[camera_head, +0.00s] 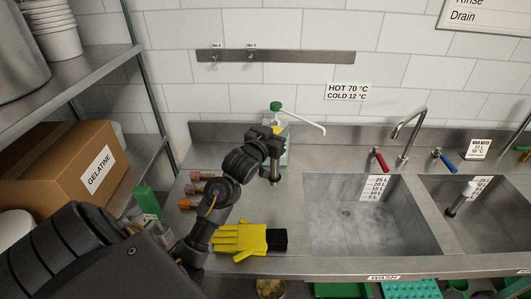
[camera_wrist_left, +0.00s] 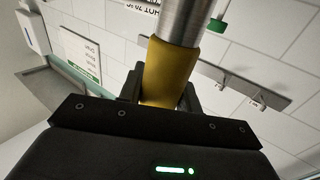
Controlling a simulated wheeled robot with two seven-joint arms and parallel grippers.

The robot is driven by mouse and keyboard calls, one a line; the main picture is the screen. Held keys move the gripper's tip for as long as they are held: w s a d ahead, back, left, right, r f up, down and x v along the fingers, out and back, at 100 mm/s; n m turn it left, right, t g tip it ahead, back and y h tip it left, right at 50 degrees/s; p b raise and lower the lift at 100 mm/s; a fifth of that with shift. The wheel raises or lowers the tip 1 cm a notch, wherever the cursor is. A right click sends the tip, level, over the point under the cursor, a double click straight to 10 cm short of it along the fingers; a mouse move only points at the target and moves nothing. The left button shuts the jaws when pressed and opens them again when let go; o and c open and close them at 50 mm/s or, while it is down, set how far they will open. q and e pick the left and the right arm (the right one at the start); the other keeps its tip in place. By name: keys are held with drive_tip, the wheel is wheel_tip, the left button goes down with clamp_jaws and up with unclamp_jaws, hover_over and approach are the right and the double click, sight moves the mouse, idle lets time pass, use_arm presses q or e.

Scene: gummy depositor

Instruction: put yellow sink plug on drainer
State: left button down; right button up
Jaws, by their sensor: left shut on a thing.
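My left gripper (camera_head: 273,150) is raised above the counter, left of the wash sink and in front of the dispenser. In the left wrist view it is shut on a yellow grip piece joined to a bare metal cylinder, which I take as the yellow sink plug (camera_wrist_left: 168,75). The drainer cannot be clearly picked out. My right gripper is not in view.
The wash sink (camera_head: 432,243) is empty. Several reddish and orange-ended pieces (camera_head: 187,204) lie left of my arm. A green-capped dispenser (camera_head: 276,106) and taps (camera_head: 410,128) stand behind.

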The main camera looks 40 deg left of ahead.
use_arm(q)
drive_tip(key=w+a+f+b, duration=0.1)
drive_tip(key=a+f+b, duration=0.3)
drive_tip(key=f, duration=0.1)
drive_tip(key=shift+a, duration=0.3)
drive_tip(key=shift+a+f+b, duration=0.1)
drive_tip(key=shift+f+b, duration=0.05)
drive_tip(key=shift+b, duration=0.15)
drive_tip(key=f+b, duration=0.2)
drive_tip(key=b, duration=0.1)
drive_tip(key=f+b, duration=0.1)
drive_tip(key=f, duration=0.1)
drive_tip(key=shift+w+a+b, duration=0.15)
drive_tip(key=shift+a+b, duration=0.15)
drive_tip(key=shift+b, duration=0.05)
drive_tip(key=shift+r, duration=0.1)
